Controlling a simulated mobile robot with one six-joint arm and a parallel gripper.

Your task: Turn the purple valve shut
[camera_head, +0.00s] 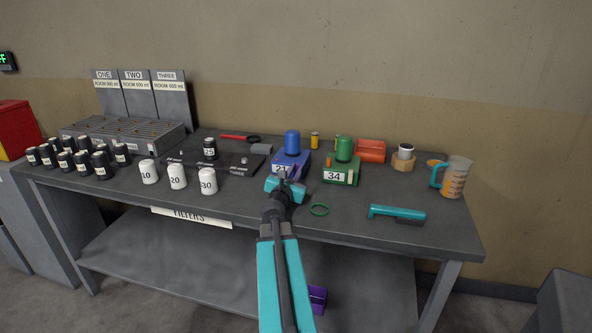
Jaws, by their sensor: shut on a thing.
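My gripper (284,176) is at the front of the blue block (293,157) labelled 21, which carries a blue cylinder (292,141) on top. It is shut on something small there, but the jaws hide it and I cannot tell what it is. I cannot make out a purple valve at the jaws. The only clearly purple thing is a small purple object (318,296) below the tabletop, partly behind my arm; I cannot tell whether it is a valve.
A green block (343,176) labelled 34 stands right of the gripper. White canisters (177,177) stand left. The front right tabletop (440,232) is clear.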

